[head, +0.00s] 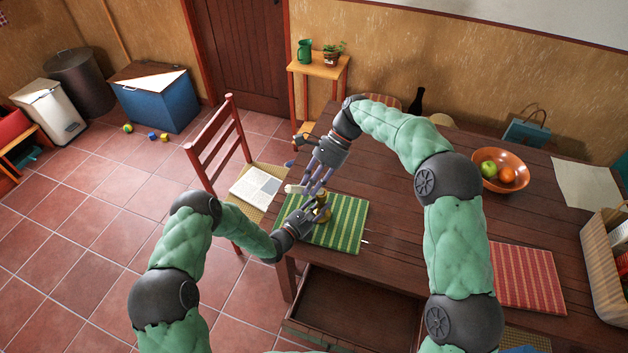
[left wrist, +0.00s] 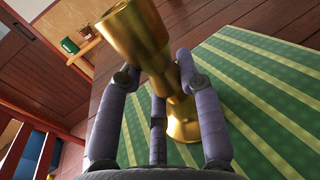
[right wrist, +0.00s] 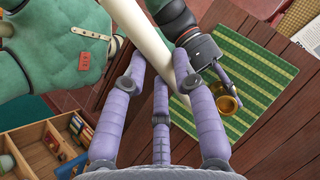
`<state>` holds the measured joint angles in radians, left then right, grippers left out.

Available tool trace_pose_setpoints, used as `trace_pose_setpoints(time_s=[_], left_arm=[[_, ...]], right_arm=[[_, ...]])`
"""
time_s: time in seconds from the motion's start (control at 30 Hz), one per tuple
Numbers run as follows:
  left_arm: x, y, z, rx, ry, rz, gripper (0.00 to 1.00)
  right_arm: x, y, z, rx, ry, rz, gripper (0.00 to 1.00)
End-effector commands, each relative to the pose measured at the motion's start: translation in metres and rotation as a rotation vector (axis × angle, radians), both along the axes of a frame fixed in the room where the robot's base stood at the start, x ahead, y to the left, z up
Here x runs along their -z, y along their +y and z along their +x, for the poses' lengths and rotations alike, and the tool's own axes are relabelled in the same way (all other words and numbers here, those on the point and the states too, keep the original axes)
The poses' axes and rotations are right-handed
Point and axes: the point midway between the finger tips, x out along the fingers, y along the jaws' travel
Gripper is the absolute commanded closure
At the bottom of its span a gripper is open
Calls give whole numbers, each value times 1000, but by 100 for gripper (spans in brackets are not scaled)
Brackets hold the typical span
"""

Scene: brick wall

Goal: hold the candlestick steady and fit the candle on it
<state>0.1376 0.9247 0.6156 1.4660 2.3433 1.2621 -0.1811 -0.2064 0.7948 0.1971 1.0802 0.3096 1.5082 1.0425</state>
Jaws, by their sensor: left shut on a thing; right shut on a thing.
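The brass candlestick (head: 322,214) stands on the green striped mat (head: 350,212) near the table's left end. My left gripper (head: 311,211) is shut on it; the left wrist view shows the fingers around the candlestick's stem (left wrist: 160,68). My right gripper (head: 313,184) is shut on the cream candle (head: 293,188), above and slightly left of the candlestick. In the right wrist view the candle (right wrist: 146,32) slants between the fingers, apart from the brass cup (right wrist: 227,104). The candle's far part is hidden by the fingers.
A chair (head: 220,150) with a magazine (head: 256,188) on its seat is at the table's left end. An open drawer (head: 350,308) sticks out at the front. A fruit bowl (head: 515,158), red striped mat (head: 525,277) and basket (head: 598,235) are to the right. The mid-table is clear.

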Motion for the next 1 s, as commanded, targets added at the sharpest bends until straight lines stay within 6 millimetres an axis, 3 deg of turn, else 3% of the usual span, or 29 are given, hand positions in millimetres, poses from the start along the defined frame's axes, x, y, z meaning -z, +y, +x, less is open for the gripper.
trace_pose_setpoints(time_s=[0.2, 0.5, 0.8, 1.0], left_arm=[[0, 0, 0, 1, 1, 0, 100], [1, 0, -1, 1, 1, 0, 100], [0, 0, -1, 1, 1, 0, 100], [0, 0, -1, 1, 1, 0, 100]], right_arm=[[-2, -2, 5, 317, 152, 226, 100], [-7, -10, 24, 667, 226, 533, 100], [-10, -35, 55, 918, 201, 771, 100], [-9, -48, 67, 989, 178, 840, 100]])
